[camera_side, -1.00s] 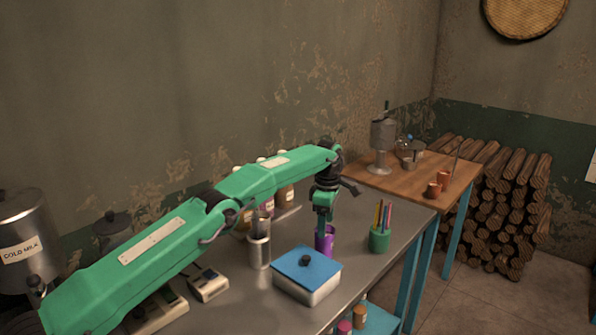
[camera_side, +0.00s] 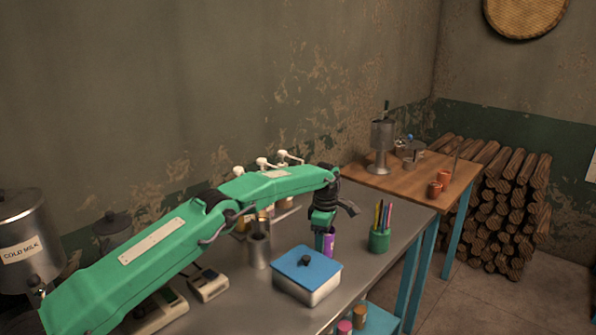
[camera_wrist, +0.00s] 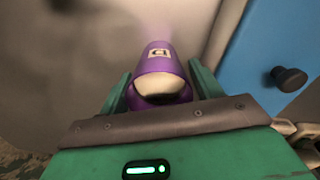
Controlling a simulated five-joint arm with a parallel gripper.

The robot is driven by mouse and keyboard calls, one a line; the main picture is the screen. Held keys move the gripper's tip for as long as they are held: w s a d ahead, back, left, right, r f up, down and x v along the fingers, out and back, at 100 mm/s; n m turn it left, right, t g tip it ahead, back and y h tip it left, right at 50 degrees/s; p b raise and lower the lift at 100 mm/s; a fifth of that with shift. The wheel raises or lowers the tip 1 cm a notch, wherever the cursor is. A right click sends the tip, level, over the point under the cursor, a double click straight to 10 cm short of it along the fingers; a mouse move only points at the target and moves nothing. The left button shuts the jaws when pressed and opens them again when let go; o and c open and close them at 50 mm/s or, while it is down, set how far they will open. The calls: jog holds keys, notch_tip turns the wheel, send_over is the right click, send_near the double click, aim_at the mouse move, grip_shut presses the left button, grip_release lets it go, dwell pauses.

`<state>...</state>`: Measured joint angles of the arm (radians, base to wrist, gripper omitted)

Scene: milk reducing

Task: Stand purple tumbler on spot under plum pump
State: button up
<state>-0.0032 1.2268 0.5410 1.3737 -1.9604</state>
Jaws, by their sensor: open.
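The purple tumbler (camera_side: 330,243) stands on the steel table left of the pen cup. In the wrist view the tumbler (camera_wrist: 160,62) shows a pale label with a dark mark. My gripper (camera_side: 323,226) is open and low at the tumbler. In the wrist view its two green fingers (camera_wrist: 160,82) lie on either side of the tumbler; contact cannot be told. White pump heads (camera_side: 286,157) rise behind my arm at the wall side. Their bottles are mostly hidden, so I cannot tell which is plum, and the spot under it is not visible.
A blue-lidded box (camera_side: 306,270) stands just in front of the tumbler, and a green pen cup (camera_side: 379,241) to its right. A steel cup (camera_side: 259,250) stands to the left. A wooden table (camera_side: 400,178) with pots is beyond.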

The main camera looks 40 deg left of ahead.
jog(key=shift+f, duration=0.7)
jog(key=c, duration=1)
jog(key=shift+o, duration=0.2)
jog(key=shift+r, duration=0.15)
jog(key=shift+r, duration=2.05)
jog(key=s+d+r, duration=0.2)
jog(key=d, duration=0.1)
jog(key=s+d+r, duration=0.2)
jog(key=d, duration=0.1)
jog(key=s+d+r, duration=0.2)
jog(key=d, duration=0.2)
jog(key=shift+r, duration=0.35)
jog(key=shift+r, duration=0.1)
